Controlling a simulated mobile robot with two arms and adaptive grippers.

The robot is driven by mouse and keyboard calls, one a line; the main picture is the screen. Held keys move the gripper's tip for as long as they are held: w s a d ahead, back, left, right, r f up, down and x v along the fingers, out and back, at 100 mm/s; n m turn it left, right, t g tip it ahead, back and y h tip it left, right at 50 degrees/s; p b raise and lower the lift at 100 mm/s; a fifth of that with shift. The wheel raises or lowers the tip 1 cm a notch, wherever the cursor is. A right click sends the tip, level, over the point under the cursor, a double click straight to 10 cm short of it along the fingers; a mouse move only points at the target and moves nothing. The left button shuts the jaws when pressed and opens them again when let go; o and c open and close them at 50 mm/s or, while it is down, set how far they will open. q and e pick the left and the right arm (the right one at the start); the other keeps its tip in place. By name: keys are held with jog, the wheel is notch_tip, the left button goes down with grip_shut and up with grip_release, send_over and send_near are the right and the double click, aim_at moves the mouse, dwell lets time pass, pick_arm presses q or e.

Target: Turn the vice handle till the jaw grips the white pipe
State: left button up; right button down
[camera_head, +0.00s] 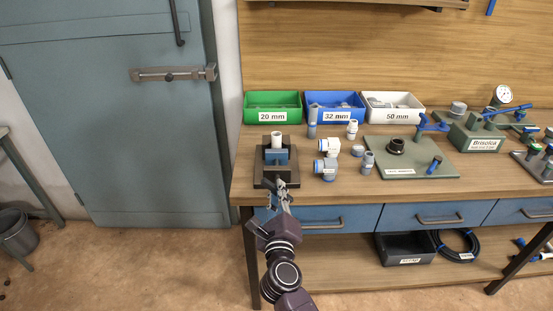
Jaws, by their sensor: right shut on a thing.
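The vice (263,181) stands at the left front of the bench, a dark body with a blue jaw (277,157). The white pipe (277,141) stands upright in it, behind the blue jaw. I cannot tell whether jaw and pipe touch. My right gripper (281,184) reaches up from below to the front of the vice. It is shut on the vice handle, which the fingers mostly hide. My left gripper is not in view.
Grey and white pipe fittings (328,147) stand close to the right of the vice. Green (272,116), blue and white bins line the back. A green plate (415,170) with a black fitting lies further right. Blue drawers (325,218) are below the bench top.

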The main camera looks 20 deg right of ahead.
jog(key=m, duration=0.1)
jog(key=m+b, duration=0.1)
jog(key=shift+f+m, duration=0.2)
jog(key=shift+m, duration=0.1)
jog(key=shift+a+r+m, duration=0.1)
jog(key=shift+r+m, duration=0.05)
jog(key=shift+m, duration=0.15)
jog(key=m+b, duration=0.1)
jog(key=m, duration=0.1)
jog(key=shift+a+m, duration=0.15)
jog(key=shift+m, duration=0.25)
jog(key=shift+m+b, duration=0.3)
jog(key=shift+m, duration=0.2)
jog(key=shift+w+r, duration=0.1)
